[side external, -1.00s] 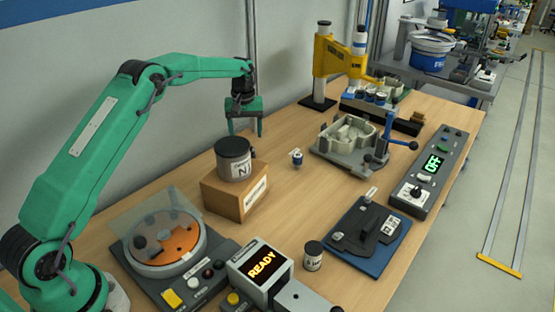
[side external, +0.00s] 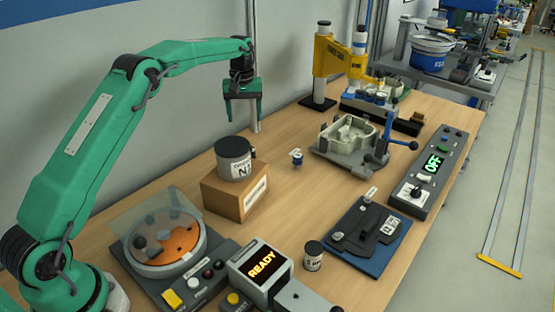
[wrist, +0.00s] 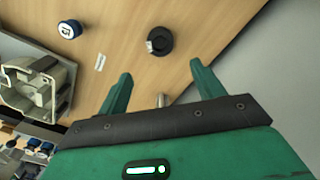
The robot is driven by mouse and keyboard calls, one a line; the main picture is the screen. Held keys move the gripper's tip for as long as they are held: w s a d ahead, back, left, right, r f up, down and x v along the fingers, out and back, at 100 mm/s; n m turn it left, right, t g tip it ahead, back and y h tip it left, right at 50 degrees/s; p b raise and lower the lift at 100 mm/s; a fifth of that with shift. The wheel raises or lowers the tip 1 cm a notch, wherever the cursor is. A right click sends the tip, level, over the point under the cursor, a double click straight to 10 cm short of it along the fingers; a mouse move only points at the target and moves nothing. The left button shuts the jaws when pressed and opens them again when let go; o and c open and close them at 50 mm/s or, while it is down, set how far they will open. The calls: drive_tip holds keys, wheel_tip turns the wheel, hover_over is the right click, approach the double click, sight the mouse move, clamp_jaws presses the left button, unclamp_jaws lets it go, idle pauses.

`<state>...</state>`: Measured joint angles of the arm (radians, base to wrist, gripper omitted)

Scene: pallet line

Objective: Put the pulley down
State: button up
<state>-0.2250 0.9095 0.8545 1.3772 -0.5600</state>
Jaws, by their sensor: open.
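A dark round disc with a raised hub and a small white tag, which looks like the pulley (wrist: 163,47), lies flat on the wooden table in the wrist view. In the side view only a dark edge of it (side external: 253,152) shows behind the grey canister; the rest is hidden. My green gripper (side external: 243,118) is up in the air above and behind the canister, near the wall. In the wrist view my gripper (wrist: 161,70) has its two fingers wide apart with nothing between them. The disc is clear of both fingers.
The grey canister (side external: 233,158) stands on a cardboard box (side external: 230,196). A small blue-and-white part (side external: 297,158) and a housing in a fixture (side external: 350,140) stand to the right. A metal post (side external: 253,90) rises by the wall. Bare table lies around the small part.

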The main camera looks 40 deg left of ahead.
drive_tip(key=s+d+r+m+t, duration=0.1)
drive_tip(key=s+d+r+m, duration=0.1)
drive_tip(key=s+d+r, duration=0.5)
drive_tip(key=s+d+r+m+t, duration=0.2)
drive_tip(key=s+r+m, duration=0.1)
drive_tip(key=s+r, duration=0.65)
drive_tip(key=s+d+f+m+t, duration=0.1)
drive_tip(key=s+d+f+m, duration=0.1)
drive_tip(key=s, duration=0.9)
drive_tip(key=s+d+f+m+t, duration=0.1)
drive_tip(key=s+d+f+m, duration=0.1)
drive_tip(key=s, duration=0.9)
drive_tip(key=shift+d+f+t, duration=0.3)
drive_tip(key=shift+d+f, duration=0.2)
drive_tip(key=shift+f, duration=0.2)
